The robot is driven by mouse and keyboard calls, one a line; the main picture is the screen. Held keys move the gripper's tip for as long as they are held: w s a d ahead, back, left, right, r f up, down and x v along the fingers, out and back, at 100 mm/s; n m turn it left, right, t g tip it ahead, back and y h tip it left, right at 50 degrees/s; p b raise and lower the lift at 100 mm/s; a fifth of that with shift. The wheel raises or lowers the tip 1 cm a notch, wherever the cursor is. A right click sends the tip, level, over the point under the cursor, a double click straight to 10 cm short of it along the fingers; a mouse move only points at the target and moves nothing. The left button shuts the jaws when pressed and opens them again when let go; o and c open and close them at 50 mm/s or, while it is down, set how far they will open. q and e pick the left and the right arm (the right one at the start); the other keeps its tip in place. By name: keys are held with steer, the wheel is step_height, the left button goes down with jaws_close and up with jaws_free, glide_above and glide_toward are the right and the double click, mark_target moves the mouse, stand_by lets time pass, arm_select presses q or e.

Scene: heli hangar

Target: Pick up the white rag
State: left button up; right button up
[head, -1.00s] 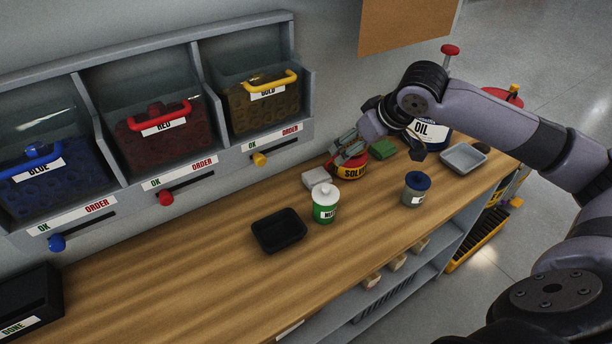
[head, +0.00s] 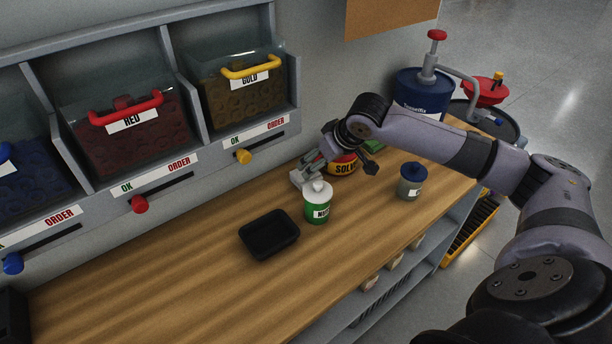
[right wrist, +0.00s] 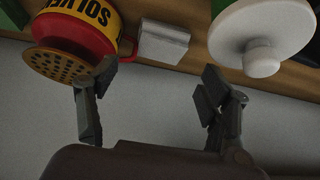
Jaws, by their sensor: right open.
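The white rag (head: 297,179) is a small pale folded block on the wooden bench, near the wall, between the white-lidded green jar (head: 318,203) and the red and yellow solvent can (head: 343,165). My right gripper (head: 311,168) is over it in the head view and partly hides it. In the right wrist view the rag (right wrist: 164,42) lies ahead of my open, empty right gripper (right wrist: 158,82), between the lines of its two fingers and apart from them. My left gripper is in neither view.
In the wrist view the solvent can (right wrist: 78,38) is close to the left finger and the white jar lid (right wrist: 262,55) is ahead of the right finger. A black tray (head: 269,236) and a blue-lidded jar (head: 411,181) stand on the bench. Dispenser bins line the wall.

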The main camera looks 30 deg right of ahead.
steer(key=x, duration=0.3)
steer(key=shift+w+f, duration=0.2)
steer(key=shift+w+a+f+p, duration=0.1)
steer(key=shift+w+f+p, duration=0.2)
steer(key=shift+f, duration=0.1)
steer(key=x, duration=0.4)
steer(key=shift+w+f+p, duration=0.1)
steer(key=shift+f+p, duration=0.05)
steer(key=shift+p, duration=0.15)
steer(key=shift+c, duration=0.2)
steer(key=c, duration=0.8)
steer(key=shift+a, duration=0.1)
steer(key=shift+c, duration=0.2)
steer(key=s+a+r, duration=0.2)
steer(key=a, duration=0.2)
steer(key=s+a+r+b, duration=0.1)
steer(key=s+a+r, duration=0.1)
steer(key=a+r, duration=0.1)
steer(key=s+a+r, duration=0.2)
steer(key=a+r, duration=0.1)
steer(key=a, duration=0.2)
steer(key=shift+a+r+b, duration=0.1)
steer(key=shift+a+b, duration=0.2)
